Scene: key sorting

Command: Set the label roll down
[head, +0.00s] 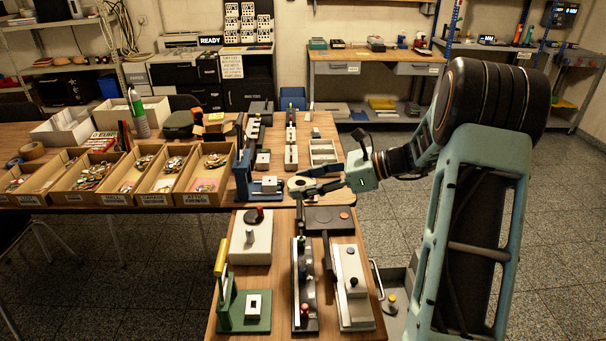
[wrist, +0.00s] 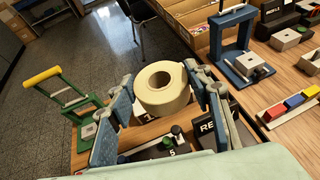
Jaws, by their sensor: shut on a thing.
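The label roll (wrist: 163,91) is a cream ring with a dark core hole. In the wrist view it sits between the two blue fingers of my gripper (wrist: 160,80), its hole facing up. In the head view my gripper (head: 309,187) reaches in from the right, shut on the roll (head: 297,182). The roll appears just right of the blue press, near where the back table meets the front bench. It looks raised above the surface, but the exact gap cannot be told. The fingers hide part of its sides.
A blue press (head: 243,165) stands left of the roll, and it also shows in the wrist view (wrist: 238,50). A green press with yellow handle (head: 233,297) and several fixtures crowd the front bench (head: 283,226). Labelled key bins (head: 197,188) line the left table.

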